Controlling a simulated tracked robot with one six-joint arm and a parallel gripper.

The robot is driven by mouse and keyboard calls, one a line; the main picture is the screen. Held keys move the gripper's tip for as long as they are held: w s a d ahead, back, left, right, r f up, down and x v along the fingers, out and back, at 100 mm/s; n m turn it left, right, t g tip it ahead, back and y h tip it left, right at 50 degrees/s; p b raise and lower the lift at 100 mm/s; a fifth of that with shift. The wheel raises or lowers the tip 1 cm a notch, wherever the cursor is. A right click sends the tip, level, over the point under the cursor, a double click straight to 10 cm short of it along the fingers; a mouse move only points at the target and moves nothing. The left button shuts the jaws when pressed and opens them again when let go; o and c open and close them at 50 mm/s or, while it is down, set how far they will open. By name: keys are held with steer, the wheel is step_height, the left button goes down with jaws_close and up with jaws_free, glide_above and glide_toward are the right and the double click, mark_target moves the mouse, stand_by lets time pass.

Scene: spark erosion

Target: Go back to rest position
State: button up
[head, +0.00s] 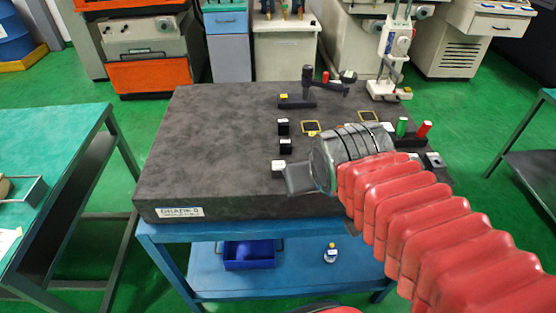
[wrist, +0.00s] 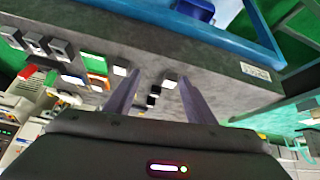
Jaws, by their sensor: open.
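My gripper (head: 300,179) hangs over the front right part of the dark stone table (head: 200,150) in the head view, at the end of my red-sleeved arm. In the wrist view my gripper (wrist: 163,82) shows two dark fingers spread apart with nothing held between them. Small black blocks with white tops (wrist: 168,84) lie on the slab beyond the fingers. In the head view a black block with a white top (head: 278,168) sits just left of the gripper. My wrist and arm hide part of the slab's right side.
Two more black blocks (head: 284,127), a yellow-framed plate (head: 310,127), a black fixture (head: 297,101), a green piece (head: 402,126) and a red piece (head: 424,129) stand on the slab. Its left half is clear. A blue tray (head: 248,262) sits on the shelf below. A green-topped bench (head: 60,140) stands left.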

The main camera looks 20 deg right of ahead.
steer(key=s+a+n+g+y, duration=0.1)
steer(key=s+a, duration=0.3)
steer(key=shift+s+a, duration=0.25)
steer(key=shift+a, duration=0.05)
stand_by(1.0)
